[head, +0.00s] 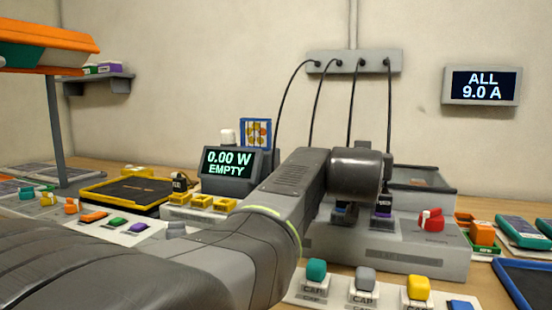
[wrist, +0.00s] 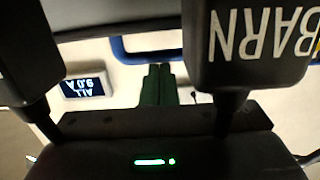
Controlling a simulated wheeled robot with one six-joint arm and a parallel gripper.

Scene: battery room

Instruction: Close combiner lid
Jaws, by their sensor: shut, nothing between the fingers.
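A grey box (head: 430,250) with a red knob (head: 431,219) stands on the bench behind my arm, with dark plugs in its top. A grey panel with a dark edge (head: 425,180) rises behind it; it looks like the combiner lid, but my arm covers part of it and its hinge and angle cannot be told. My gripper is mostly hidden behind my wrist in the head view. In the wrist view its dark green fingers (wrist: 158,85) are together and empty. A blue bar (wrist: 125,50) runs behind them; what it belongs to cannot be told.
Cables hang from a wall strip (head: 355,61) behind my arm. A meter (head: 228,170) reads 0.00 W EMPTY. A wall display (head: 483,85) reads ALL 9.0 A. Coloured CAP blocks (head: 365,280) stand in front; a blue tray (head: 515,290) is at right.

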